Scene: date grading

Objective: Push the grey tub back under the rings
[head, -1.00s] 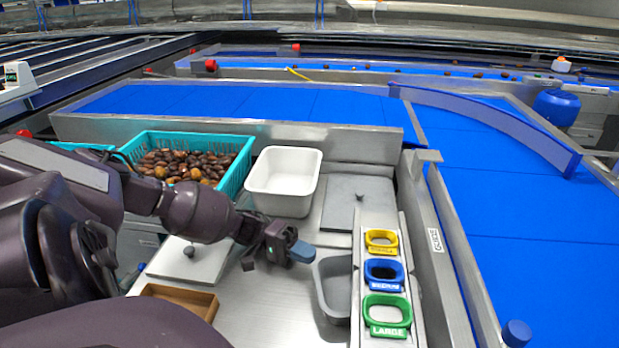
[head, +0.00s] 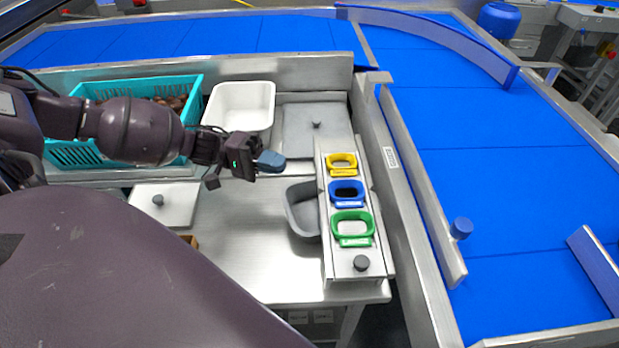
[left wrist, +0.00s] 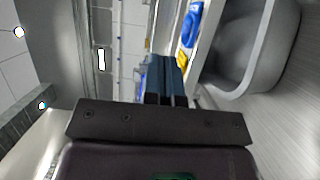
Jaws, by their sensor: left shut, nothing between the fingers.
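The grey tub (head: 297,222) sits on the steel bench, left of the ring rack (head: 343,258); its right part is hidden by the rack. The rack holds the yellow ring (head: 342,157), the blue ring (head: 347,184) and the green ring (head: 353,218). My left gripper (head: 271,160) is shut and empty, with blue fingertips, behind the tub's far left corner and apart from it in the picture. In the left wrist view, the shut fingers (left wrist: 166,80) point toward the rack, and the tub (left wrist: 225,82) is at upper right. My right gripper is not in view.
A white tub (head: 242,92) and a teal crate of dates (head: 72,152) stand behind my left arm. A grey lid (head: 305,140) with a knob lies behind the tub, and a white lid (head: 175,208) lies left. Bench in front of the gripper is clear.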

